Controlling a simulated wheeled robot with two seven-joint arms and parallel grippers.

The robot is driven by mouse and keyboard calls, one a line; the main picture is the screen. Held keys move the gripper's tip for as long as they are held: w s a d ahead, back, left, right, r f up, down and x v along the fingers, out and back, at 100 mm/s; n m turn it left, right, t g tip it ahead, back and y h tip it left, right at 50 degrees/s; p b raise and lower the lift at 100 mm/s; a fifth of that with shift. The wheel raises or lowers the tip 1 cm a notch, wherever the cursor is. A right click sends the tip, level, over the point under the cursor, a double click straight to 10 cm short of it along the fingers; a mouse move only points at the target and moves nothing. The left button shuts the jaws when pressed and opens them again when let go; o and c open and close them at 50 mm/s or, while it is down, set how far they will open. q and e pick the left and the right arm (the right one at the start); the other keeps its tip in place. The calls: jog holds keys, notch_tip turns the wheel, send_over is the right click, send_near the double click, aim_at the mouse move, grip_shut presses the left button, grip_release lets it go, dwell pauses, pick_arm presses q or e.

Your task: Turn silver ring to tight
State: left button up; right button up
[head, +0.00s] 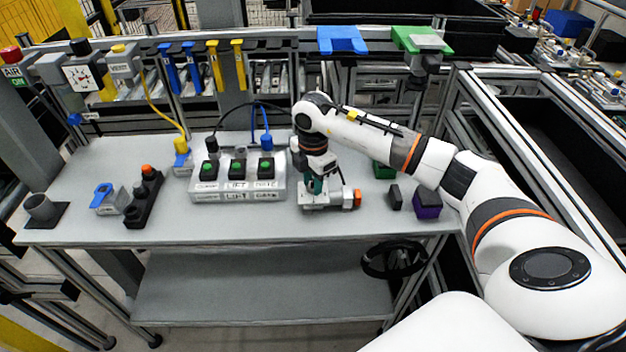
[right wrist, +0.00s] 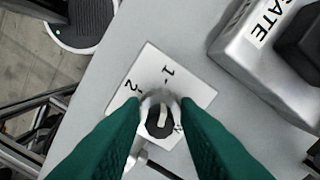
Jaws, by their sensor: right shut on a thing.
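The silver ring (right wrist: 158,101) shows in the right wrist view around a dark centre with a pale mark. It sits on a pale plate (right wrist: 188,92) marked with "1" and "2" and another mark half hidden by a finger. My right gripper (right wrist: 162,110) has its green fingers shut on the ring, one on each side. In the head view my right gripper (head: 315,186) points down onto the small grey fixture (head: 322,206), hiding most of the ring there. My left gripper is not in view.
A switch box (head: 238,187) with several green-lit buttons stands just left of my right gripper. An orange knob (head: 357,198) is at the fixture's right side. A purple block (head: 427,205) stands farther right. The table front (head: 240,225) is clear.

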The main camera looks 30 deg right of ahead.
jog(key=shift+w+r, duration=0.1)
jog(key=o, duration=1)
notch_tip(320, 180, up, 12)
jog(key=b, duration=0.3)
